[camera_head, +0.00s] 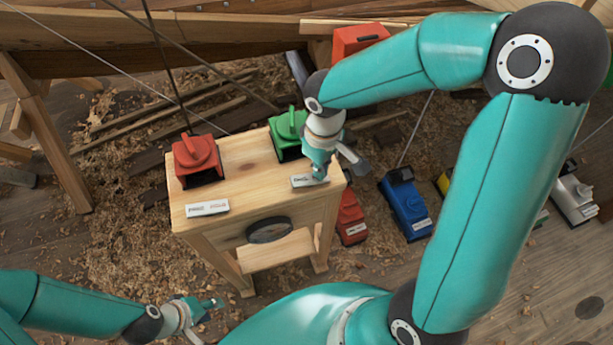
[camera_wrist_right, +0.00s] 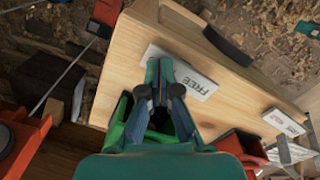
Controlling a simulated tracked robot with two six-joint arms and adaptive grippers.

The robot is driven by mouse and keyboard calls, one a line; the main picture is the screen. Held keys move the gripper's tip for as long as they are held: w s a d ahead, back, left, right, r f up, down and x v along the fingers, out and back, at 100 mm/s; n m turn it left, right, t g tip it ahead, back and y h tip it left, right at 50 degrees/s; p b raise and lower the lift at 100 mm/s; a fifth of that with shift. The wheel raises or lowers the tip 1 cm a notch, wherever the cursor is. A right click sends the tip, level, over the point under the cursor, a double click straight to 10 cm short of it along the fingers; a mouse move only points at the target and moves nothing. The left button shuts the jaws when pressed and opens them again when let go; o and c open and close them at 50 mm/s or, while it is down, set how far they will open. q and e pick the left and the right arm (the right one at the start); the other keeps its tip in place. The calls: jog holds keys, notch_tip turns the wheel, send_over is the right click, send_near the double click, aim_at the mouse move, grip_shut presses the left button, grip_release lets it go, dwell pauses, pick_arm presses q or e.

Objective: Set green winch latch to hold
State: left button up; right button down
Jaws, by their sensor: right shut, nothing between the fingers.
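The green winch (camera_head: 287,134) sits on a wooden bench (camera_head: 245,165), partly hidden by my right arm. In the right wrist view its green housing (camera_wrist_right: 119,122) shows behind and beside my fingers. A white label plate (camera_head: 303,181) lies on the bench top in front of it. In the right wrist view the plate (camera_wrist_right: 200,88) reads FREE; its other part is behind my fingers. My right gripper (camera_head: 321,177) is shut and empty, its tips over the plate; I cannot tell whether they touch. The latch is hidden. My left gripper (camera_head: 214,308) is low at the left, away from the bench.
A red winch (camera_head: 197,156) stands on the bench's left with its own label plate (camera_head: 207,208). A dark oval handle (camera_head: 270,230) is on the bench front. Blue (camera_head: 407,205) and red (camera_head: 351,217) winches stand on the floor at right. Cables run down from the upper left.

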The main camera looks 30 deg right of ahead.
jog(key=shift+r+p, duration=2.55)
jog(key=shift+r, duration=0.95)
pick_arm(q)
notch_tip(320, 180, up, 5)
jog(key=shift+r, duration=0.15)
pick_arm(e)
jog(key=shift+f, duration=0.1)
